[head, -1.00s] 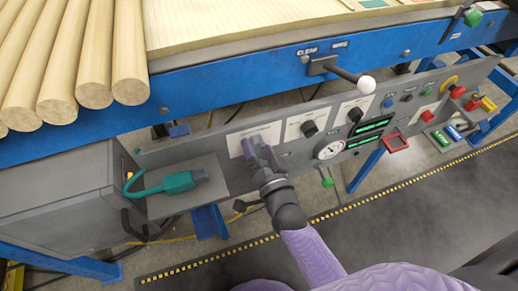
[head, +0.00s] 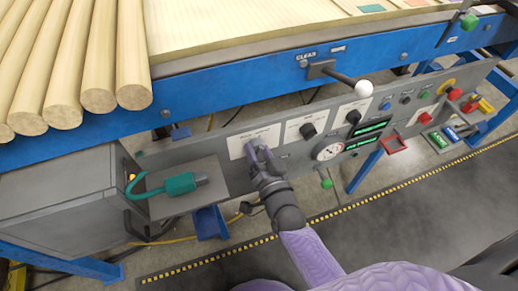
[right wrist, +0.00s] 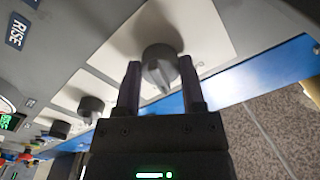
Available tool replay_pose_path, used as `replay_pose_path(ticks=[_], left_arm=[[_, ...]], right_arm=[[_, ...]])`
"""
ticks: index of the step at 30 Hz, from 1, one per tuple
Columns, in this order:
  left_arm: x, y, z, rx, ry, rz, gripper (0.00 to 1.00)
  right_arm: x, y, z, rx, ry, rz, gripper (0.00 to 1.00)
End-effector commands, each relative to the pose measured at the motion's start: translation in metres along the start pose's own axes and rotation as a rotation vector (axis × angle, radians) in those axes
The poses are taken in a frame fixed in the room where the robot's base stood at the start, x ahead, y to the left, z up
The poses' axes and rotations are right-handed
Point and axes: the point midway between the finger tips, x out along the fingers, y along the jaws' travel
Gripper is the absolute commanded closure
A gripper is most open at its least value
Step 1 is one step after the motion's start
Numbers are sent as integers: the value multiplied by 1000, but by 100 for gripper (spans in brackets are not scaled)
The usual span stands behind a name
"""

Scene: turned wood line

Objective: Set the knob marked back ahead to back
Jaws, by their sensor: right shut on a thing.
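The knob (right wrist: 160,66) is dark grey and round with a pointer ridge, on a pale label plate (right wrist: 205,28). In the right wrist view it sits between the two fingers of my right gripper (right wrist: 158,74), which is shut on it. The ridge points roughly toward the gripper's palm in that view. In the head view, my right gripper (head: 259,155) is at the leftmost label plate (head: 237,146) of the grey panel and hides most of the knob. The plate's lettering is too small to read surely. My left gripper is out of view.
Two similar black knobs (head: 308,130) (head: 353,117) sit to the right, then a gauge (head: 328,149) and green displays. A white-tipped lever (head: 363,89) juts out above the panel. A teal plug (head: 180,184) lies on a grey shelf to the left.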

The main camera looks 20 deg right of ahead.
Motion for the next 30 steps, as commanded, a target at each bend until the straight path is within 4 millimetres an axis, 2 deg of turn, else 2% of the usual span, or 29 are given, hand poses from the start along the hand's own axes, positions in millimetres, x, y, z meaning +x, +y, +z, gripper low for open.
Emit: replay_pose_path(ticks=[9,18,30], left_arm=[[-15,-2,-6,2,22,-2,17],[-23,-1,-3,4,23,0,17],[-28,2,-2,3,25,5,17]], right_arm=[[0,0,-1,-295,-3,1,100],[0,0,0,-562,-3,0,100],[0,1,0,-800,-3,-1,100]])
